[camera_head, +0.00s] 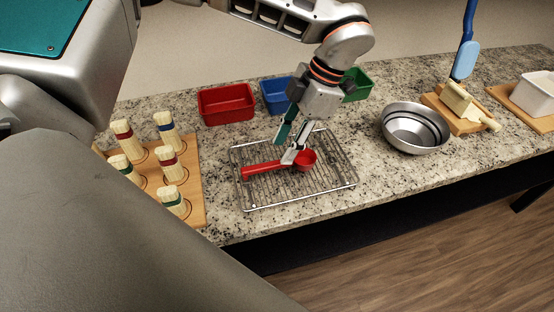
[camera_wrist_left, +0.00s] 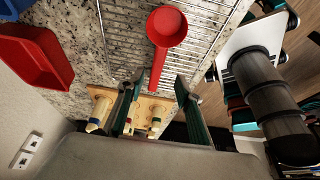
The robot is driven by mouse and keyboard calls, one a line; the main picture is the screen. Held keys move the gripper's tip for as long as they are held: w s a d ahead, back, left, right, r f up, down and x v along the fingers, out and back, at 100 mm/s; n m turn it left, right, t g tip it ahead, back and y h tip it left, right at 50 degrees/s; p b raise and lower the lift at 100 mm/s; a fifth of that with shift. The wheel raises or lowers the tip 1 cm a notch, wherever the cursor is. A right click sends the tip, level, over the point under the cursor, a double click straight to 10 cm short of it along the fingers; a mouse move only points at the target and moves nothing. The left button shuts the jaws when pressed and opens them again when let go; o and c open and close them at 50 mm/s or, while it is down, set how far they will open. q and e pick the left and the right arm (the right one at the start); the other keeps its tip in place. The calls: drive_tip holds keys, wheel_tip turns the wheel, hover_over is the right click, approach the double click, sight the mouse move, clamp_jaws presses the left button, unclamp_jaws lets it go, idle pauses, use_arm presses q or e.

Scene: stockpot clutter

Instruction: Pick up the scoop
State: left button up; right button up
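The red scoop (camera_head: 262,170) lies on a wire rack (camera_head: 330,192) on the counter, its round cup to the right and its handle pointing left. In the left wrist view the scoop (camera_wrist_left: 166,28) has its cup at the top and its handle running down toward my fingers. My left gripper (camera_head: 284,152) is above the rack, pointing down at the scoop. Its two fingers (camera_wrist_left: 160,80) are apart in the wrist view, with the handle's end showing between them. I cannot tell whether either finger touches the handle. My right gripper is in neither view.
A wooden board (camera_head: 192,190) with several upright pegs stands left of the rack. Red (camera_head: 226,105), blue (camera_head: 275,94) and green (camera_head: 358,86) bins stand behind. A metal bowl (camera_head: 415,130) stands at the right, with bare counter between it and the rack.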

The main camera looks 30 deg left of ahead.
sight(274, 163)
use_arm(q)
drive_tip(key=shift+a+x, duration=0.15)
drive_tip(key=shift+x, duration=1.45)
drive_tip(key=shift+a+x, duration=0.15)
drive_tip(key=shift+x, duration=1.4)
drive_tip(key=shift+w, duration=0.15)
clamp_jaws()
